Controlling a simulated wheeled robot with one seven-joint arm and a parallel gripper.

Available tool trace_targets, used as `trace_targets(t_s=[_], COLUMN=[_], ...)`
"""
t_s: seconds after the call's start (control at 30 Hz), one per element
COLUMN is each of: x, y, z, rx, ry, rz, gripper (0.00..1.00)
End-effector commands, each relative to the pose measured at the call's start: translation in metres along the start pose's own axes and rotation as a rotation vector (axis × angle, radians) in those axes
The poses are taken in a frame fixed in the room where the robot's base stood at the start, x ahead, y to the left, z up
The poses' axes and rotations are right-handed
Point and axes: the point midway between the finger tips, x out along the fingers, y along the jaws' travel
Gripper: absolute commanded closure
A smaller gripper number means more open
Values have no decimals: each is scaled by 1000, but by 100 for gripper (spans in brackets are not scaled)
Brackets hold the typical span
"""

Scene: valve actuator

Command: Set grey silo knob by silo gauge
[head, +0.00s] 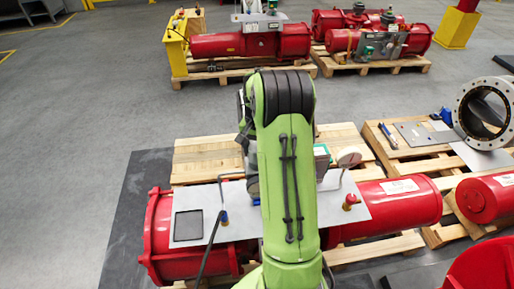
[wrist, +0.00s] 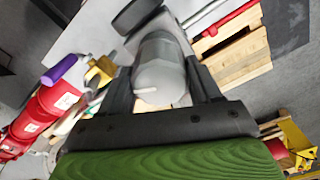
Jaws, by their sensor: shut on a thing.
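In the wrist view, my gripper (wrist: 161,72) has its two dark fingers on either side of a rounded grey knob (wrist: 160,82) and is shut on it. The knob sits over a pale plate. In the head view, my green arm hides the gripper and the knob.
The red actuator (head: 408,198) lies on a wooden pallet (head: 205,162), with a pale plate (head: 188,201) on top. Bent tubes and a red-handled brass fitting (head: 351,201) stick up near my arm. A flanged ring (head: 484,113) stands at right. Grey floor is open at left.

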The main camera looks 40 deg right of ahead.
Motion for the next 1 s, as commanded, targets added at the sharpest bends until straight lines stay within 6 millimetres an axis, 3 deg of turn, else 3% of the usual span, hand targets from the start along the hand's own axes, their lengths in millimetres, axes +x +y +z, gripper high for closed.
trace_targets(t_s=[0.5,1.0], x=[-1,-1], y=[-1,0], z=[0,-1], rx=[-389,-550], ry=[3,4], rz=[-1,-1], gripper=[67,67])
